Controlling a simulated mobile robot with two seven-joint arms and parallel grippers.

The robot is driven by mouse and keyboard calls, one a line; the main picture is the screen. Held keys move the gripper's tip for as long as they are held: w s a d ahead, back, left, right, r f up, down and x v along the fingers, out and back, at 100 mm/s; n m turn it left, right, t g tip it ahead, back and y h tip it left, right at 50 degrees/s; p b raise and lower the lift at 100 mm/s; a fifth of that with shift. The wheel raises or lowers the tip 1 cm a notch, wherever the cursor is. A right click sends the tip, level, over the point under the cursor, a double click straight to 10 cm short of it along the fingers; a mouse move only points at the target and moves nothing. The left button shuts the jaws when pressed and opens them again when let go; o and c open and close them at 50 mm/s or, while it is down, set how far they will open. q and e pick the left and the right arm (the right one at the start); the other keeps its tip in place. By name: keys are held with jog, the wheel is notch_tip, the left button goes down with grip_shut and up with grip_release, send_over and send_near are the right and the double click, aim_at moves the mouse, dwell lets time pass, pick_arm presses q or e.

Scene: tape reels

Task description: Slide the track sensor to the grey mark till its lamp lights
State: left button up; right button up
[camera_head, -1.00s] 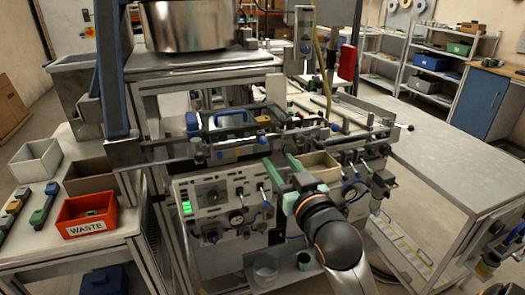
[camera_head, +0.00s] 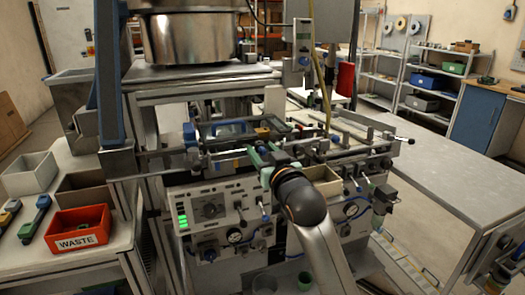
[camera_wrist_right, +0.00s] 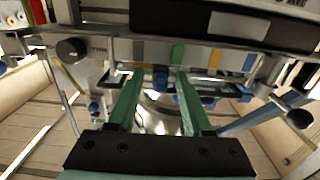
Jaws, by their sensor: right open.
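My right gripper (camera_head: 264,156) is at the front rail of the machine in the head view, its green fingers reaching toward the rail. In the right wrist view the gripper (camera_wrist_right: 158,74) is open, with a small blue part (camera_wrist_right: 160,78) on the rail between its fingertips. This part looks like the track sensor, but I cannot tell for sure. Coloured marks lie along a strip behind it: a dull blue-grey one (camera_wrist_right: 138,50), a green one (camera_wrist_right: 178,55) and an orange one (camera_wrist_right: 214,58). No lit lamp can be made out on the sensor. My left gripper is not in view.
A control panel (camera_head: 211,193) with knobs and green lights is below the rail. A red WASTE bin (camera_head: 80,240) stands on the left table. A beige bin (camera_head: 318,178) sits right of my gripper. A steel bowl (camera_head: 190,38) is above. The right bench top (camera_head: 450,165) is clear.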

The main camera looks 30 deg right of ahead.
jog(key=shift+w, duration=0.1)
grip_shut()
dwell(0.4)
dwell(1.0)
